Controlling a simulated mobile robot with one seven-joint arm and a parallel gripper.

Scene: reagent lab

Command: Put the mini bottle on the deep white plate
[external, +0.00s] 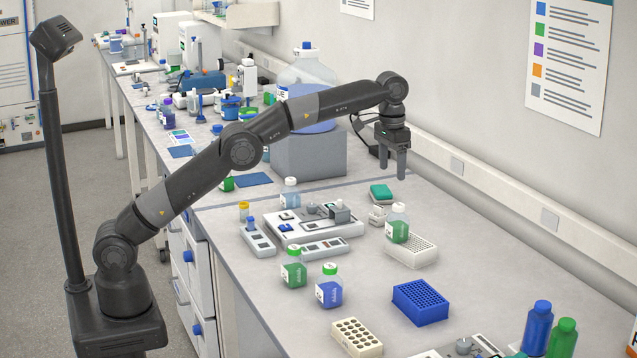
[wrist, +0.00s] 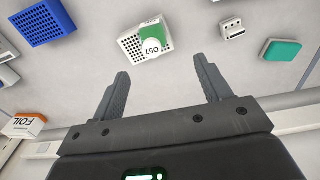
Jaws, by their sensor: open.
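A deep white plate, a perforated block (external: 422,253), stands on the bench in the external view; it also shows in the wrist view (wrist: 131,47). A small bottle (external: 397,226) with a green label appears to stand upright on it, and shows over it in the wrist view (wrist: 151,42). Other small bottles stand apart: a green-labelled one (external: 293,270) and a blue-labelled one (external: 329,289). I cannot tell which is the mini bottle. My gripper (external: 393,171) is open and empty, raised above and behind the white plate; its fingers show in the wrist view (wrist: 161,68).
A blue rack (external: 420,303) and a cream rack (external: 357,338) stand nearer the front. A teal block (external: 381,192) sits behind the white plate. Blue and green tall bottles (external: 537,328) stand at front right. The bench right of the white plate is clear.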

